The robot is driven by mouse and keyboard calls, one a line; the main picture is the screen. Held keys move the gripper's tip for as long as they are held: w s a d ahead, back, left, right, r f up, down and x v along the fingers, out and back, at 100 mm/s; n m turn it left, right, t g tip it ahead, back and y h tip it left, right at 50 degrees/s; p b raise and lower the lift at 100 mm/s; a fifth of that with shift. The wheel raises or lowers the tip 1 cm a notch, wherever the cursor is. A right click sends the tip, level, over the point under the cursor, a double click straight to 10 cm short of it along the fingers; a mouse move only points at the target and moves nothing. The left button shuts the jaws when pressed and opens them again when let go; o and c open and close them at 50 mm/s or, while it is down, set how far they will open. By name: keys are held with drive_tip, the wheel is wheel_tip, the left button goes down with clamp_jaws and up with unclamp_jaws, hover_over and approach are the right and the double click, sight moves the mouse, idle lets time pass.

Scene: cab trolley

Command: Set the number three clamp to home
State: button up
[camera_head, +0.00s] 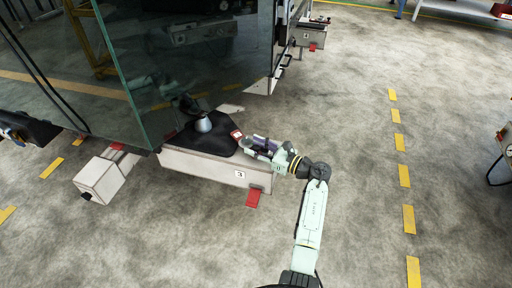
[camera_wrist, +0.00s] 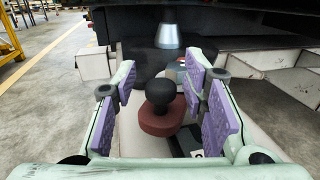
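The number three clamp is a long off-white box (camera_head: 205,167) with a "3" label (camera_head: 239,174) on its side, beside the glass cab. In the wrist view a round black knob (camera_wrist: 160,91) on a dark red block (camera_wrist: 161,120) stands upright above the box. My gripper (camera_head: 258,143) is low over the right end of this box. In the wrist view my gripper (camera_wrist: 160,78) is open, with purple pads on both sides of the knob. Gaps show between the pads and the knob. In the head view my gripper hides the knob.
A grey cone (camera_head: 203,124) rises from a black cover (camera_head: 205,140) under the cab glass (camera_head: 195,50). A red tab (camera_head: 253,198) sticks out below the box. Another off-white box (camera_head: 100,180) stands to the left. The floor (camera_head: 355,130) to the right is clear.

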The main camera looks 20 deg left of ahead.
drive_tip(key=v, duration=1.2)
drive_tip(key=shift+c, duration=0.4)
